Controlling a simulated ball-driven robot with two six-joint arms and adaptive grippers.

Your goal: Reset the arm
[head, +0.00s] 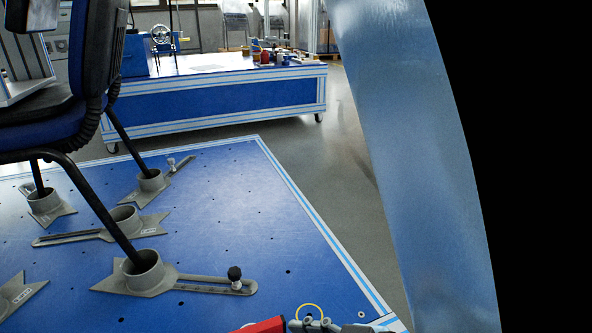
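A chair (45,125) with a dark blue seat and black legs stands at the left, on a blue platform (235,205). Its visible leg ends sit in grey cup-shaped holders, one of them (145,272) at the front with a slotted arm and a black knob (235,274). Neither of my grippers can be made out. At the bottom edge a red part (260,326) and small grey parts (320,325) with a yellow ring are cut off, and I cannot tell what they belong to.
A wheeled blue workbench (215,105) with tools stands at the back. Grey floor (310,150) lies clear between platform and bench.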

